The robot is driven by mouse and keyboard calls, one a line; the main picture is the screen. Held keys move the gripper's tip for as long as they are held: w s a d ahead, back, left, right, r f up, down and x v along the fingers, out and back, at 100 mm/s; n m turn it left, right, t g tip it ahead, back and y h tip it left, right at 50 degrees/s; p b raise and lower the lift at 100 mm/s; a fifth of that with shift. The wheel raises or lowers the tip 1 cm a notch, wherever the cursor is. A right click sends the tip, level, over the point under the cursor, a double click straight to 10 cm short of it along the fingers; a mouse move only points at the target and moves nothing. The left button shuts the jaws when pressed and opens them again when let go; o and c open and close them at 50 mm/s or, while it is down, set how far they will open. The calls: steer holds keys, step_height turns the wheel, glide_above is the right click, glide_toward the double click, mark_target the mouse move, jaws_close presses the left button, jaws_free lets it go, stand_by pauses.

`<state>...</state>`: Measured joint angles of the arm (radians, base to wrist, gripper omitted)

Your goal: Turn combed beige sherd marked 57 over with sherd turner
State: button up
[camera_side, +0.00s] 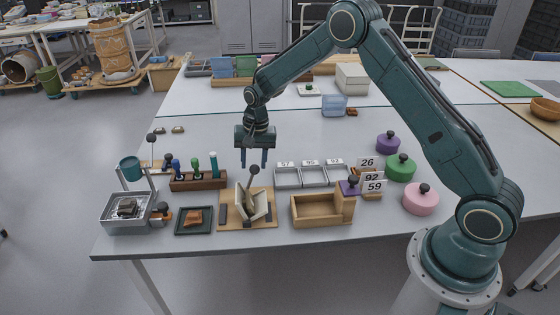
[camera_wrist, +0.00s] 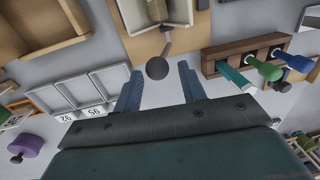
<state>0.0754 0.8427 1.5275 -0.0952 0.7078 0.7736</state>
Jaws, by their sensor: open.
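The sherd turner (camera_side: 247,207) stands near the front of the table. It has a wooden base, two pale tilted leaves in a V, and a lever with a dark ball knob (camera_side: 254,170). My gripper (camera_side: 254,160) is open and empty, pointing down over the turner. In the wrist view my gripper (camera_wrist: 158,72) shows the knob (camera_wrist: 157,68) between its fingertips, apart from both. An orange-brown sherd (camera_side: 195,217) lies on a dark green tray (camera_side: 180,230) left of the turner.
A metal basin (camera_side: 106,222) holding a brown piece is at far left. A rack (camera_side: 198,181) with coloured-handled tools stands behind the green tray. Grey numbered trays (camera_side: 312,177) and an open wooden box (camera_side: 318,222) are right of the turner. Purple, green and pink knobbed weights stand further right.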

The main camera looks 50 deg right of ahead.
steer(key=shift+d+r, duration=0.1)
steer(key=shift+r, duration=1)
steer(key=shift+s+d+r, duration=0.2)
steer(key=shift+s, duration=0.05)
steer(key=shift+f, duration=0.2)
